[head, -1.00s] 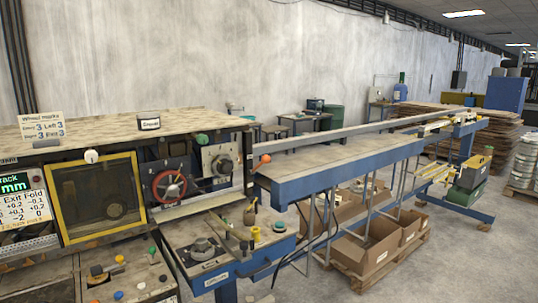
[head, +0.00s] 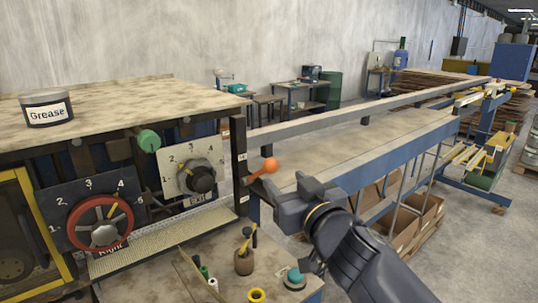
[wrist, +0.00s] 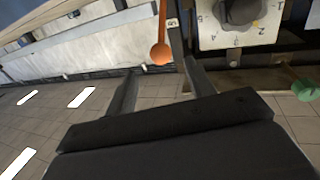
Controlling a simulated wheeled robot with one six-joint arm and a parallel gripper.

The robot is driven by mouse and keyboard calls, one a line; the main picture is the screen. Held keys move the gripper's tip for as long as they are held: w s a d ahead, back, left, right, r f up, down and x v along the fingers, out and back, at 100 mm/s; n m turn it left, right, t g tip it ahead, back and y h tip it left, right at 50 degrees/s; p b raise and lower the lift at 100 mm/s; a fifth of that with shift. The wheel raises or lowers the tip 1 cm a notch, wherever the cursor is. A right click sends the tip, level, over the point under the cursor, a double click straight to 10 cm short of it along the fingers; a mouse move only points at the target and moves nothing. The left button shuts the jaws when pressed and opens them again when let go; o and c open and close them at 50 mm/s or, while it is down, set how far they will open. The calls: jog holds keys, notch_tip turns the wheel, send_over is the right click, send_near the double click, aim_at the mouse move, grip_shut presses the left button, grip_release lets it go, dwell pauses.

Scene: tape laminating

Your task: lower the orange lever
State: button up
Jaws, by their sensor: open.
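The orange lever (head: 268,166) sticks out from the dark post at the right end of the machine, its round knob up and to the right of its base. My gripper (head: 288,190) is just right of and slightly below the knob in the head view, with a small gap visible. In the wrist view the lever's orange knob (wrist: 161,53) and rod show between the two fingertips of my open gripper (wrist: 163,66). The jaws hold nothing, and I cannot tell whether the knob is within their depth.
Left of the lever are a numbered dial with a black knob (head: 202,179), a green knob (head: 149,140) and a red handwheel (head: 105,234). A grease tin (head: 47,109) stands on the machine top. A long blue-sided conveyor table (head: 380,160) extends right, behind my arm.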

aim_at(272, 167)
jog(key=b+x, duration=0.3)
jog(key=x, duration=0.7)
jog(key=shift+w, duration=0.15)
grip_shut()
dwell(0.4)
